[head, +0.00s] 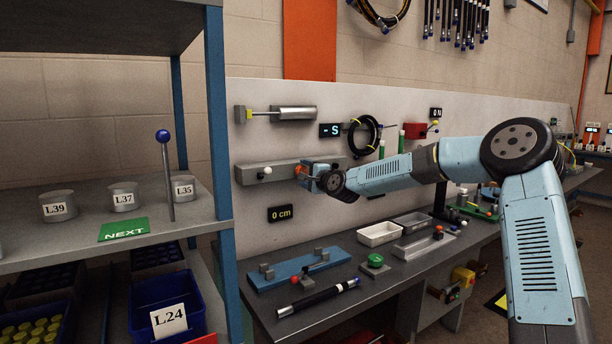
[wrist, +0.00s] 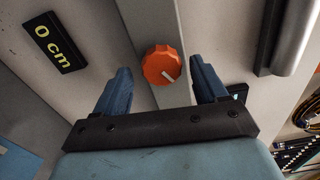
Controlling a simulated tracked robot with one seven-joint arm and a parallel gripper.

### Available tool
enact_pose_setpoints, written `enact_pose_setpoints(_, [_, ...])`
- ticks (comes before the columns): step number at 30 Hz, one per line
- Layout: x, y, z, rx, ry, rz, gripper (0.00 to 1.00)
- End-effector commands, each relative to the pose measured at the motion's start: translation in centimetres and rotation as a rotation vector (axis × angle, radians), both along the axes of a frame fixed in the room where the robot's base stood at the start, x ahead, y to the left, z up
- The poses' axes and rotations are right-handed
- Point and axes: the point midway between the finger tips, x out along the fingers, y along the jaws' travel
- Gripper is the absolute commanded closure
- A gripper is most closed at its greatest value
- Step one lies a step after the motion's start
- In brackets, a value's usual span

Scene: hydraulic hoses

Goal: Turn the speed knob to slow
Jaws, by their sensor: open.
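The orange round speed knob (wrist: 161,62) sits on a grey rail (wrist: 155,22) in the wrist view. A pale pointer mark on it points to the lower right. My gripper (wrist: 160,68) is open, with one blue finger to the left of the knob and one to the right. Gaps show between the fingers and the knob, so it is not gripped. No slow or fast label is readable.
A "0 cm" display (head: 281,213) is on the panel below the rail; it also shows in the wrist view (wrist: 55,42). A silver cylinder (head: 294,113) is mounted above. The workbench (head: 345,267) below holds fixtures and trays. A shelf (head: 75,234) stands at left.

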Motion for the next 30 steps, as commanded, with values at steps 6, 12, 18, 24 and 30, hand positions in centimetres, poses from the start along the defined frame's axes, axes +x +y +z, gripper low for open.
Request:
enact_pose_setpoints(6, [-0.1, 0.1, 0.1, 0.000, -0.002, 0.002, 0.29])
enact_pose_setpoints(12, [-1.3, -0.8, 0.1, 0.000, -0.002, 0.002, 0.29])
enact_pose_setpoints(18, [-3.7, -2.4, 0.1, -0.001, -0.001, 0.001, 0.29])
enact_pose_setpoints(24, [-6.2, -4.1, 0.0, -0.001, -0.001, 0.002, 0.29])
enact_pose_setpoints(30, [-8.5, -5.8, -0.1, -0.001, -0.001, 0.000, 0.29])
